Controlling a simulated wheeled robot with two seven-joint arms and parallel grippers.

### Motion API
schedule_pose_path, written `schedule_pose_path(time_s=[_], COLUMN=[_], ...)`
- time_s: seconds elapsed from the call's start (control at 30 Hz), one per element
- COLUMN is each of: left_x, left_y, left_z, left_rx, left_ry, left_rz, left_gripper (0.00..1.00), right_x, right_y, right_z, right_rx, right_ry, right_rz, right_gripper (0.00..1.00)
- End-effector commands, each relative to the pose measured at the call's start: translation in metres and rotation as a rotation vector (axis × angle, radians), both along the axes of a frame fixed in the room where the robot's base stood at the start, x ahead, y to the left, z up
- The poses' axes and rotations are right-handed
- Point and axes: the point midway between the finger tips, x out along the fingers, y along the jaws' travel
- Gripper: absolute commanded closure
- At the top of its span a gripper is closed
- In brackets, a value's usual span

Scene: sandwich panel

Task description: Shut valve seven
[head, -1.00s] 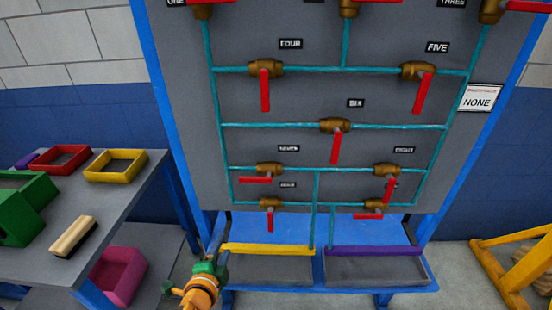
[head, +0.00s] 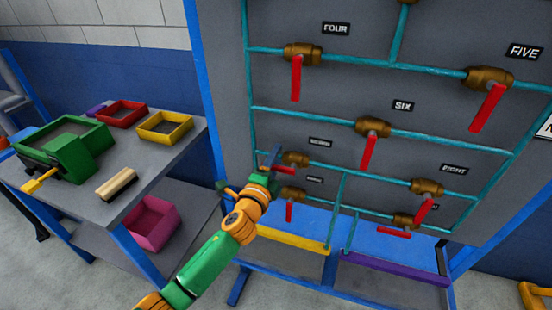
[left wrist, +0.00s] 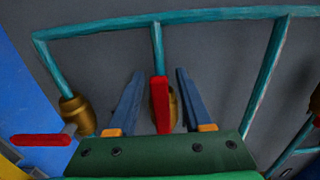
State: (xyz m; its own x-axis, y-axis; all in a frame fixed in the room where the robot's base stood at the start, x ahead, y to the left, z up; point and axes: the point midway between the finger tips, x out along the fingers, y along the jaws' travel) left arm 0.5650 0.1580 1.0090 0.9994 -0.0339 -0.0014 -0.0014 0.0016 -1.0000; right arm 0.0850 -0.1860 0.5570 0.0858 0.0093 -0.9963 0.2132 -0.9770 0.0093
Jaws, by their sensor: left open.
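Valve seven (head: 297,158) is a brass valve with a red handle (head: 287,169), on a teal pipe under a small blurred label (head: 320,142). My left gripper (head: 270,165) is at the handle, reaching in from the lower left, and hides part of it. In the left wrist view the red handle (left wrist: 160,103) stands between the two open blue-grey fingers, in line with its pipe. The brass body (left wrist: 173,106) shows behind it. I cannot tell whether a finger touches the handle. My right gripper is not in view.
Close below is another valve with a red handle (head: 289,212); a neighbouring red handle (left wrist: 40,140) shows at left in the left wrist view. Valve six (head: 373,127) and valve eight (head: 427,187) are to the right. A grey table (head: 65,200) with bins stands left.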

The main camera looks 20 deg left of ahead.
Motion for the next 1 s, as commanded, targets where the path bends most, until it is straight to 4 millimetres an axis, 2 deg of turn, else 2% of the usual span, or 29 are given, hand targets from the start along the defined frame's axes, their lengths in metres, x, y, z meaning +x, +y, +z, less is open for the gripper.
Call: schedule_pose_path(time_s=[0.27,0.4,0.47,1.0], left_x=[0.0023,0.0022,0.0022,0.0021], left_y=[-0.0002,-0.0001,-0.0001,-0.0002], left_z=[-0.0004,-0.0004,-0.0004,-0.0006], left_rx=[-0.001,0.000,0.000,0.000], left_ry=[0.001,0.001,0.001,0.001], left_rz=[-0.001,0.000,0.000,0.000], left_gripper=[0.50,0.88,1.00,1.00], right_x=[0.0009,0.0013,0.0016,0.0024], right_y=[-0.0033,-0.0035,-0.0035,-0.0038], right_z=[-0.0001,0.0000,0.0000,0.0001], right_rx=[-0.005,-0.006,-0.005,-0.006], right_ry=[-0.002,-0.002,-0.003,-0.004], right_rz=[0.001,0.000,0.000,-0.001], right_gripper=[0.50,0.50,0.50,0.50])
